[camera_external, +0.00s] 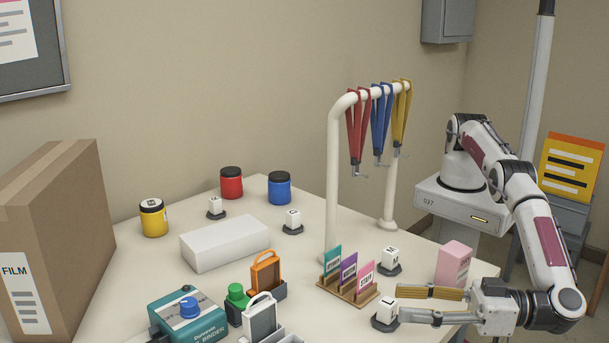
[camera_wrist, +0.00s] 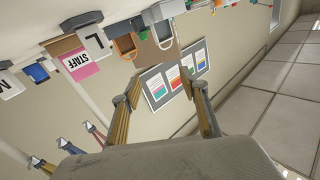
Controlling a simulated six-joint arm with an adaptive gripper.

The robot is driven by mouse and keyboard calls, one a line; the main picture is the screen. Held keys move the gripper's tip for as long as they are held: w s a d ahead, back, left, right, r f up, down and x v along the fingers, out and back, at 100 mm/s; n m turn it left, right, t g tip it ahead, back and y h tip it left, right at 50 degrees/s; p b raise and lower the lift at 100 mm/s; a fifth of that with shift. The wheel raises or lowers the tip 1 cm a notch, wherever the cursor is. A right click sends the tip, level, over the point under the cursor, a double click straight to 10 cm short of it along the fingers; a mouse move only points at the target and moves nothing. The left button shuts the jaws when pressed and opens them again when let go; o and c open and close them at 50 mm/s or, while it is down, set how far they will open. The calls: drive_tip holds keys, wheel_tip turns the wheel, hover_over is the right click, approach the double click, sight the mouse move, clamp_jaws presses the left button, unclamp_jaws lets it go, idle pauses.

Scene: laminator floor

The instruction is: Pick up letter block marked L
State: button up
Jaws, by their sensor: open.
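The white letter block marked L (camera_external: 386,309) sits on a small dark round base (camera_external: 383,325) near the table's front right. It also shows in the wrist view (camera_wrist: 95,42), upper left, with its letter visible. My gripper (camera_external: 402,303) is open and empty, its fingers pointing left toward this block at about table height. In the wrist view, the two fingers (camera_wrist: 165,92) stand apart, and the L block lies beyond and to the left of both fingertips, not between them. Whether a fingertip touches the block in the external view I cannot tell.
Another white letter block (camera_external: 389,257) stands just behind. A wooden rack of coloured cards (camera_external: 350,287), a pink box (camera_external: 453,263) and the white lanyard stand (camera_external: 333,180) are close by.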

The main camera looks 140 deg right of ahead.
sight(396, 307)
drive_tip(key=s+f+g, duration=0.1)
drive_tip(key=s+f, duration=0.2)
drive_tip(key=f, duration=0.1)
drive_tip(key=s+f+g+h, duration=0.1)
drive_tip(key=s+f, duration=0.3)
drive_tip(key=shift+m+g, duration=0.4)
drive_tip(key=shift+d, duration=0.15)
drive_tip(key=shift+x, duration=1.25)
drive_tip(key=shift+r, duration=0.15)
drive_tip(key=shift+w+d, duration=0.1)
drive_tip(key=shift+d, duration=0.05)
drive_tip(key=shift+w+d+r, duration=0.15)
drive_tip(key=shift+w+d, duration=0.1)
drive_tip(key=shift+d, duration=0.45)
drive_tip(key=shift+w+d+r, duration=0.15)
drive_tip(key=shift+w+d, duration=0.1)
drive_tip(key=shift+d, duration=0.5)
drive_tip(key=shift+x, duration=0.9)
